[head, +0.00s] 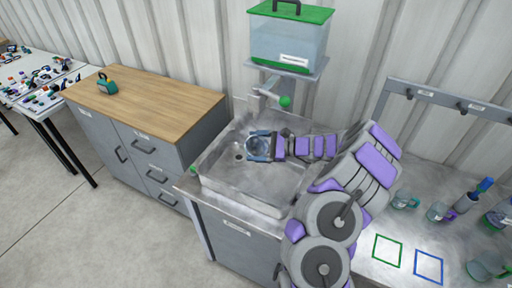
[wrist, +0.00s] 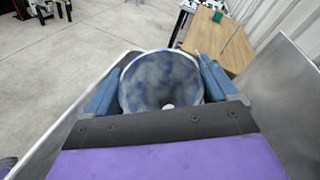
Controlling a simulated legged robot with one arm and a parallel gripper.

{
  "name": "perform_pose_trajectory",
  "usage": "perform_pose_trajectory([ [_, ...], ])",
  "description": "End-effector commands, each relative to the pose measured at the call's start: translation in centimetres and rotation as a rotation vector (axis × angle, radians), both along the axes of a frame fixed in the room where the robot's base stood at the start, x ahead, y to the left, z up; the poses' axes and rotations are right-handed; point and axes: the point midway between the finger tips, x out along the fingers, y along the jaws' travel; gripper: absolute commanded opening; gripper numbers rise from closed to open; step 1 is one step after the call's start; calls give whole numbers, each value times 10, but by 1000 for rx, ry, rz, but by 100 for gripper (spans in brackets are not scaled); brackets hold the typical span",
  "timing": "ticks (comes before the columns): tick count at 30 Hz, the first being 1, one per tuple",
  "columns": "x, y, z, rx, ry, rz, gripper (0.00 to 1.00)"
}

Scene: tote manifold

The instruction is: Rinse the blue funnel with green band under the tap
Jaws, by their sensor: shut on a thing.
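My gripper (head: 264,147) is shut on the blue funnel (head: 259,146) and holds it over the sink basin (head: 225,172). In the wrist view the funnel (wrist: 160,82) shows its wide mouth, mottled blue and whitish, with a small light hole at the bottom. My gripper's blue fingers (wrist: 160,78) clasp it from both sides. No green band can be made out. The tap (head: 268,95), with a green knob (head: 285,102), stands at the back of the sink, beyond the funnel in the head view. I cannot make out any running water.
A clear tote (head: 290,45) with a green lid sits on a shelf above the tap. A wooden-topped cabinet (head: 150,100) bearing a teal object (head: 106,85) stands left. The right counter has green (head: 387,249) and blue (head: 428,267) outlined squares, glassware and a hook rail (head: 440,98).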

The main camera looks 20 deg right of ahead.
Motion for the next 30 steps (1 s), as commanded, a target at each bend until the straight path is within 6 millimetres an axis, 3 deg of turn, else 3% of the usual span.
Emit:
perform_pose_trajectory([
  [15,-1,-12,1,-2,-1,-2,57],
  [30,-1,-5,0,0,0,1,57],
])
